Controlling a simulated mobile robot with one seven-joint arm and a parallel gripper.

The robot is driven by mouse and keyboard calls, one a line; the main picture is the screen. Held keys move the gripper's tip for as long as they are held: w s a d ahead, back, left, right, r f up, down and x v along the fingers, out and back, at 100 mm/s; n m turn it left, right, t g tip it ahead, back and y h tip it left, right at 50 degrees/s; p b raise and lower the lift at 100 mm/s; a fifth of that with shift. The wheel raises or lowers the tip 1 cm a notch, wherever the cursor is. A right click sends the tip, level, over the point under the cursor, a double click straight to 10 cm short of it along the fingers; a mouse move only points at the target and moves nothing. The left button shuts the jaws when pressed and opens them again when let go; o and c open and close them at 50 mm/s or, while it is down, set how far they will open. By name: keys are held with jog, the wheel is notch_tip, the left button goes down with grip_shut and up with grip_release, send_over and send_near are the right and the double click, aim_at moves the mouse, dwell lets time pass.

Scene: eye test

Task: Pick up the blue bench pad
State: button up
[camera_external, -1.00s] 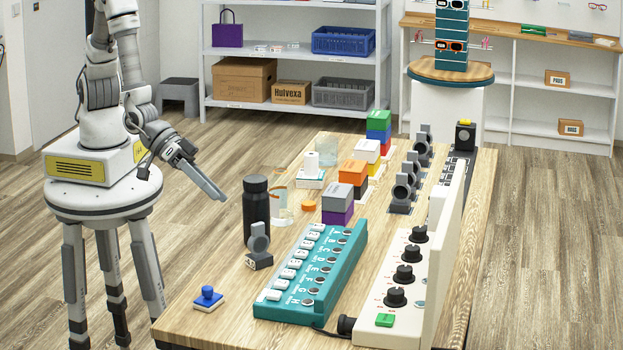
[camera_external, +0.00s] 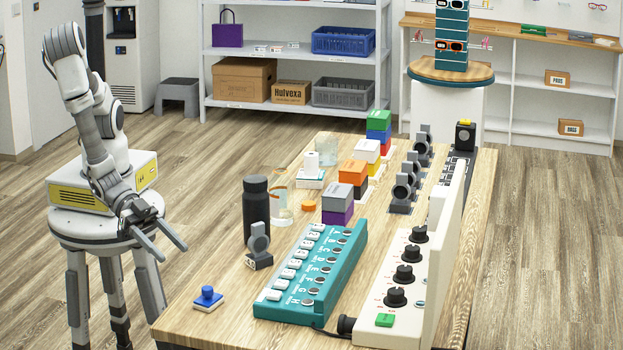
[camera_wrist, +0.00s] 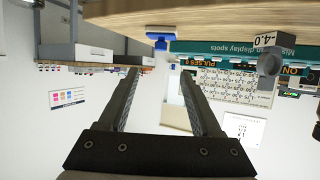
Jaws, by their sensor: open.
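The blue bench pad (camera_external: 208,299) is a small blue piece with a round knob on a pale base. It lies flat near the left front corner of the wooden table (camera_external: 240,325). In the wrist view, which looks upside down, the blue pad (camera_wrist: 160,33) shows small at the top, beyond my fingertips. My gripper (camera_external: 172,256) is open and empty. It hangs left of the table and appears up and left of the pad, apart from it. In the wrist view my gripper (camera_wrist: 161,72) shows two spread fingers with nothing between them.
A black bottle (camera_external: 256,212) and a grey ring stand (camera_external: 259,247) stand behind the pad. The teal lettered block (camera_external: 325,285) and the white panel with black knobs (camera_external: 430,262) are to its right. The tabletop around the pad is bare.

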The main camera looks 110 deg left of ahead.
aim_at(212, 293)
jog(key=b, duration=0.2)
jog(key=w+f+b, duration=0.1)
jog(key=b, duration=0.1)
jog(key=shift+d, duration=0.25)
jog(key=b, duration=0.3)
jog(key=shift+w+f, duration=0.1)
jog(key=shift+w, duration=0.15)
jog(key=b+x, duration=0.3)
jog(key=x, duration=1.1)
jog(key=shift+w+b, duration=0.2)
jog(key=shift+b, duration=0.2)
jog(key=shift+c, duration=0.2)
grip_shut()
